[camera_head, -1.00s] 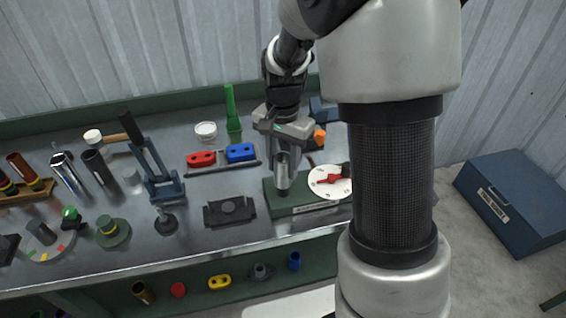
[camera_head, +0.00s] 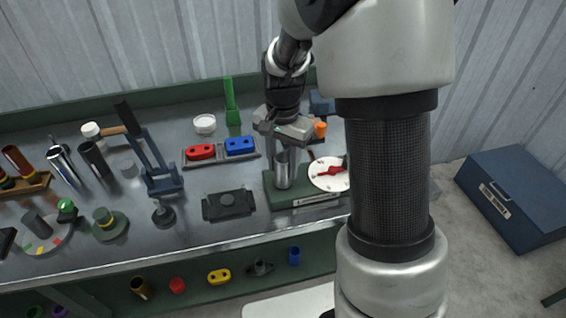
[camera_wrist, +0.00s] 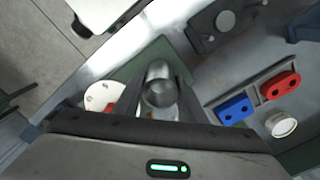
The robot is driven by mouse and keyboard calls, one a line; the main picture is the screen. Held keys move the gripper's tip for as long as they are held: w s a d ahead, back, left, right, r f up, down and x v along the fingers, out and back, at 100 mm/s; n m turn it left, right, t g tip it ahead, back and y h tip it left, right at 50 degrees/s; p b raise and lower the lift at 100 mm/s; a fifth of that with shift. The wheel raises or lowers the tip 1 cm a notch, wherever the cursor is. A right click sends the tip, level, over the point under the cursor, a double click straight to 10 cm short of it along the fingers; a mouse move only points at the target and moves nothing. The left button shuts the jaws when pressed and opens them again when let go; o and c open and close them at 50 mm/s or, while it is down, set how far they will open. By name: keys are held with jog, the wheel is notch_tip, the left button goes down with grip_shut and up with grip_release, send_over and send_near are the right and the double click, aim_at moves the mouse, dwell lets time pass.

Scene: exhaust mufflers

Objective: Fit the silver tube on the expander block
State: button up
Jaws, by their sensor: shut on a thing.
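The silver tube (camera_head: 284,170) stands upright at the left part of the green expander block (camera_head: 308,201), which has a white dial with a red pointer (camera_head: 330,173). My gripper (camera_head: 284,146) is above the block, shut on the tube's upper part. The wrist view looks down on the tube (camera_wrist: 159,84) between the two dark fingers, with the green block (camera_wrist: 127,72) beneath. The tube's lower end meets or overlaps the block's top in the head view; I cannot tell how far it is seated.
A tray with a red block (camera_head: 201,152) and a blue block (camera_head: 240,146) lies to the left. A dark flat plate (camera_head: 229,204) lies left of the expander block. An orange piece (camera_head: 320,129) is close behind the dial. A blue toolbox (camera_head: 515,200) stands on the floor at right.

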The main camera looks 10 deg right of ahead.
jog(key=shift+f+b, duration=0.3)
jog(key=shift+f, duration=0.3)
jog(key=o, duration=1.1)
notch_tip(320, 180, up, 17)
jog(key=p, duration=0.2)
jog(key=s+r+n+t+p, duration=0.2)
jog(key=s+r+n, duration=0.1)
jog(key=s, duration=0.3)
jog(key=s+r+n+t+p, duration=0.1)
jog(key=s+r+n+p, duration=0.2)
jog(key=s+r, duration=0.2)
jog(key=s+r+n+t+p, duration=0.2)
jog(key=s+r+n+p, duration=0.1)
jog(key=s, duration=0.4)
jog(key=shift+s+r+t, duration=0.2)
jog(key=shift+r+t, duration=0.1)
jog(key=shift+r, duration=0.1)
